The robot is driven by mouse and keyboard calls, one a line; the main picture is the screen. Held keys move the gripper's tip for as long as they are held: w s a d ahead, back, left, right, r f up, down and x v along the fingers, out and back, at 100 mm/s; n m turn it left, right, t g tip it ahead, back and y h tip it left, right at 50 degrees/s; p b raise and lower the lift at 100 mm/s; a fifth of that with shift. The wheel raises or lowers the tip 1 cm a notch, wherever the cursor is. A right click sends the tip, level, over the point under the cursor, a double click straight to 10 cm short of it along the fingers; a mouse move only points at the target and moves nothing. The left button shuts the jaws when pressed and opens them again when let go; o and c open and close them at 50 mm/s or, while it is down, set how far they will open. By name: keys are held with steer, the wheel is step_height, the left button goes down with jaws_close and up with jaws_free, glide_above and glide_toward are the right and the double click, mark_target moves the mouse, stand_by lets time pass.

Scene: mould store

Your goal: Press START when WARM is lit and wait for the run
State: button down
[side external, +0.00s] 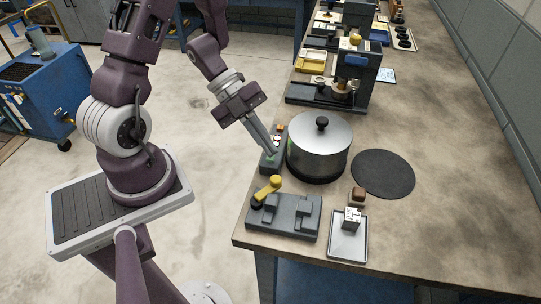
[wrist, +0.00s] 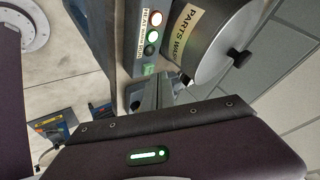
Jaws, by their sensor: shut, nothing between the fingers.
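The control panel (wrist: 136,68) is a dark box beside a steel pot, also in the side view (side external: 270,166). One label (wrist: 147,17) seems to read HEAT; the lower label is too small to read surely. A green button (wrist: 149,70) is at the panel's near end. My gripper (side external: 273,156) is shut and empty, its fingertips close to the button end. I cannot tell whether they touch it.
The lidded pot (side external: 318,150), labelled PARTS WASH, stands right against the panel. A grey fixture with a yellow lever (side external: 284,212), a small tray with a block (side external: 347,238) and a round black mat (side external: 384,173) lie nearby. A machine (side external: 345,75) stands behind. The right bench is clear.

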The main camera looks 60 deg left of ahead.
mark_target(267, 158)
steer(key=shift+f, duration=0.5)
stand_by(0.7)
steer(key=shift+r, duration=0.85)
step_height(267, 158, up, 5)
steer(key=shift+r, duration=0.1)
stand_by(0.4)
stand_by(0.4)
